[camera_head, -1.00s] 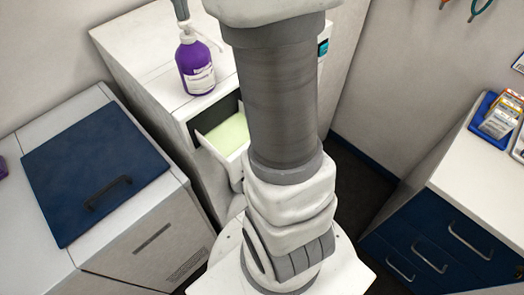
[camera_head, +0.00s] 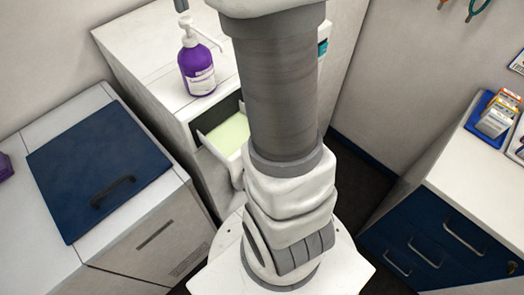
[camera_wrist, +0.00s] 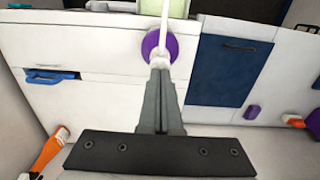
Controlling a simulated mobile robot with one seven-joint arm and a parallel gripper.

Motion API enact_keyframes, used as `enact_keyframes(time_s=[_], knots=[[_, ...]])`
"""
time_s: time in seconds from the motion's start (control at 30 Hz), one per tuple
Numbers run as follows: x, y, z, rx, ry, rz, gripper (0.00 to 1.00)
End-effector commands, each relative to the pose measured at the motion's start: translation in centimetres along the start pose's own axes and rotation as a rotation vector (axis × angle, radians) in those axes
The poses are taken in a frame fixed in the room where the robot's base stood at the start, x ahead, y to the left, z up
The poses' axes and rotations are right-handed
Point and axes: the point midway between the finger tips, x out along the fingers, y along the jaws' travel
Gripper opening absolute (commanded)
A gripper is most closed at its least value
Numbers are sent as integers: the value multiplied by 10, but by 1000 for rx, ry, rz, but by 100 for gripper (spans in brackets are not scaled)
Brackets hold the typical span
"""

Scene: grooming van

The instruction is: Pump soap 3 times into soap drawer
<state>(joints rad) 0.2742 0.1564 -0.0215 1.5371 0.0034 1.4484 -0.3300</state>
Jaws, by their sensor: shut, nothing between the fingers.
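The purple soap bottle (camera_head: 196,72) stands upright on the white machine's top, its white pump head (camera_head: 187,22) raised and its nozzle (camera_head: 208,36) pointing right, toward the drawer side. The soap drawer (camera_head: 208,146) is pulled open below the bottle, with a pale green inside; my arm partly hides it. My gripper (camera_head: 181,5) shows only as a grey tip at the top edge, just above the pump head with a small gap. In the wrist view, the fingers (camera_wrist: 160,66) are shut and empty, over the purple bottle (camera_wrist: 151,45) and the white nozzle (camera_wrist: 165,22).
A white unit with a dark blue lid (camera_head: 98,168) stands at left. A counter with blue drawers (camera_head: 440,240) stands at right, with a blue tray of small boxes (camera_head: 497,118). A dark strip of floor (camera_head: 355,175) shows between my base and the right counter.

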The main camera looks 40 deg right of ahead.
Motion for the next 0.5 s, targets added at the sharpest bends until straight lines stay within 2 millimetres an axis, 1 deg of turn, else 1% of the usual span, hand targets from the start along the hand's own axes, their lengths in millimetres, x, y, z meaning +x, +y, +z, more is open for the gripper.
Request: enact_keyframes(time_s=[0.17,0.5], knots=[[2,0,0,0,0,0,0],[14,0,0,0,0,0,0]])
